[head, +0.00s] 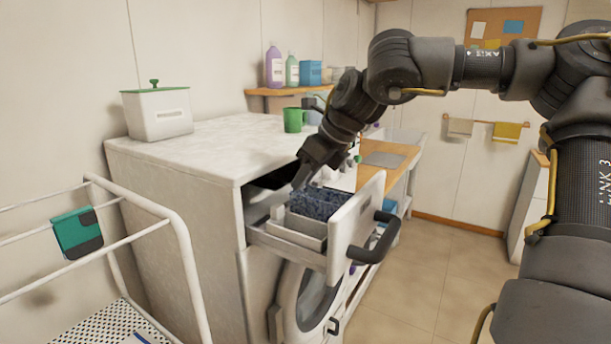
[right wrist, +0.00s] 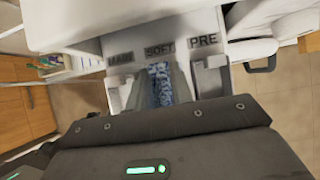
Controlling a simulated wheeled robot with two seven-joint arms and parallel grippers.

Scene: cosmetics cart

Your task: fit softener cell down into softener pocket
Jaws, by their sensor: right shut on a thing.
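The softener cell (head: 318,203) is a dark blue speckled block in the pulled-out drawer at the front of the white washer, in the head view. My right gripper (head: 303,178) comes down over the drawer from above. In the right wrist view the cell (right wrist: 159,84) shows between the fingers of my right gripper (right wrist: 162,88), which is shut on it. It lines up with the label SOFT (right wrist: 159,51), which marks the softener pocket. The pocket's inside and the cell's bottom are hidden, so I cannot tell how deep it sits. My left gripper is not in view.
The label MAIN (right wrist: 121,57) is left of SOFT and PRE (right wrist: 204,40) is right. The drawer front (head: 349,222) has a dark handle (head: 378,238). A green mug (head: 293,120) and white box (head: 157,111) stand on the washer top. A white rail cart (head: 181,235) stands left.

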